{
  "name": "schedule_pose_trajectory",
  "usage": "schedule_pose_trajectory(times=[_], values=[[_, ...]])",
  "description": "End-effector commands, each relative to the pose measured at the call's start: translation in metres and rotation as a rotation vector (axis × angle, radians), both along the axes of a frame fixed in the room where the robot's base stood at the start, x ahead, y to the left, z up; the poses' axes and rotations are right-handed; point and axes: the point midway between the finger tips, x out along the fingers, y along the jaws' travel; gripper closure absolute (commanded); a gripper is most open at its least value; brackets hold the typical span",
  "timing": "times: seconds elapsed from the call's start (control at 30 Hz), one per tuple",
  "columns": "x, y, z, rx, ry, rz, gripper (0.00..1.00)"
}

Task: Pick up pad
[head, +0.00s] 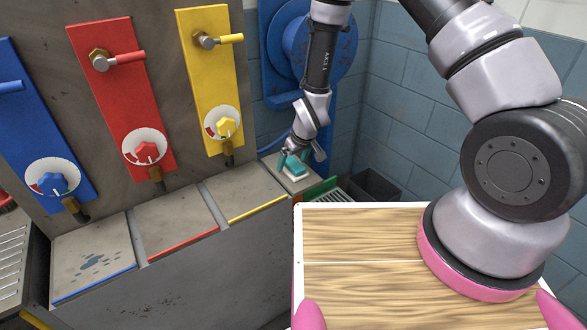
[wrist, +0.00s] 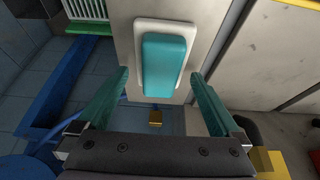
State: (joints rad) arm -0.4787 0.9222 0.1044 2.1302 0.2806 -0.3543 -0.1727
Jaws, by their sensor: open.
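The pad is a teal block (wrist: 164,66) lying in a white, rounded holder (wrist: 186,28) in the wrist view. In the head view the teal pad (head: 294,166) is small, on a grey ledge at the end of the counter, partly covered by my gripper. My gripper (wrist: 157,90) is open, with one teal finger to each side of the pad's near end in the wrist view. The fingers are apart from the pad and nothing is between them that I can see as held. In the head view my gripper (head: 303,152) is right at the pad.
Blue, red (head: 112,95) and yellow panels with valves and dials stand left of my arm. A blue hose reel (head: 300,45) is on the wall behind it. A green-edged grate (head: 325,190) and dark bin (head: 372,187) lie to the right. Grey counter tops (head: 175,218) are mostly clear.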

Motion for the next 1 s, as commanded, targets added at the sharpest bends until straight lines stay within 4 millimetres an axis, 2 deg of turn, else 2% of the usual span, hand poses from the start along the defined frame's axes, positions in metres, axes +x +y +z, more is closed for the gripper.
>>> schedule_pose_trajectory(times=[0.1,0.3,0.37,0.5,0.57,0.83,1.0], values=[[0.002,0.001,-0.007,0.000,0.001,-0.001,0.00],[0.002,0.002,-0.007,0.000,0.000,-0.001,0.00],[0.002,0.002,-0.007,0.000,0.000,-0.001,0.19],[0.002,0.001,-0.007,0.000,0.000,-0.001,0.73],[0.002,0.002,-0.007,0.000,0.000,-0.001,0.89],[0.003,0.002,-0.003,0.001,-0.001,0.000,0.89],[0.003,0.002,0.015,0.002,-0.002,0.000,0.89]])
